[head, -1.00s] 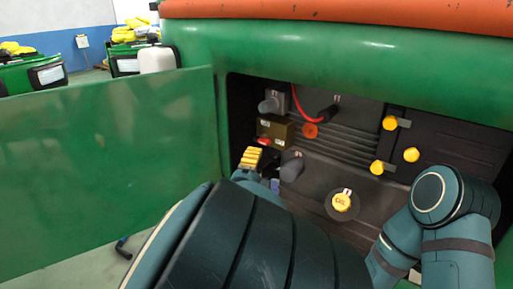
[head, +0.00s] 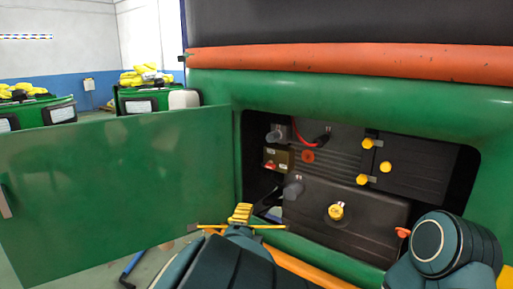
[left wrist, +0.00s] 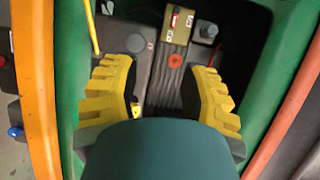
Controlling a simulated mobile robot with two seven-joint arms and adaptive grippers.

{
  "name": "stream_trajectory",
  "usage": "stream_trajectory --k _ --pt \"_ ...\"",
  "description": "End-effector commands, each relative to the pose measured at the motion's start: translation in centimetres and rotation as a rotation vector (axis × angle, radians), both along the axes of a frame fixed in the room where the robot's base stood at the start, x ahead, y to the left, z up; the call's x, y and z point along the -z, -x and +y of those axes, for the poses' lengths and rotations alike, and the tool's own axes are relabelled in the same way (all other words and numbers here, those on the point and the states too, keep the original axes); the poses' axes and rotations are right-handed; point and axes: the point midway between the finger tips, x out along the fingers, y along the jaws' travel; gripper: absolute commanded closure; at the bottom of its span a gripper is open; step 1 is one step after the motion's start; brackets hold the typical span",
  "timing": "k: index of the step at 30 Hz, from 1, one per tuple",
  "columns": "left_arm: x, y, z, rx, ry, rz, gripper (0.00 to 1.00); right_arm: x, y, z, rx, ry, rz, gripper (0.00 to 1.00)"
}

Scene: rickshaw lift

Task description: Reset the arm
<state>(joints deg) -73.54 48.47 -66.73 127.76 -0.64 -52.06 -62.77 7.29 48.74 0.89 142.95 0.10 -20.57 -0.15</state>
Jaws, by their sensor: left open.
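My left gripper (head: 240,213) has yellow ridged fingers and is in front of the lower left corner of the open compartment in the green vehicle. In the left wrist view its two fingers (left wrist: 161,88) stand wide apart with nothing between them, facing the compartment. My left arm comes up from the bottom of the head view. Part of my right arm shows at the lower right; its gripper is out of view.
A green door (head: 110,190) stands open at the left. The compartment holds a black tank with a yellow cap (head: 336,212), a red cable (head: 297,133), a small box with a red knob (head: 271,166) and several yellow knobs. Green carts (head: 150,100) stand behind on open floor.

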Motion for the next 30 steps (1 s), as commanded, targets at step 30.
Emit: stream_trajectory --k 30 --pt "36.5 20.0 9.4 -0.943 1.208 1.284 0.56 0.0 -0.1 0.0 0.0 0.0 -0.001 0.53"
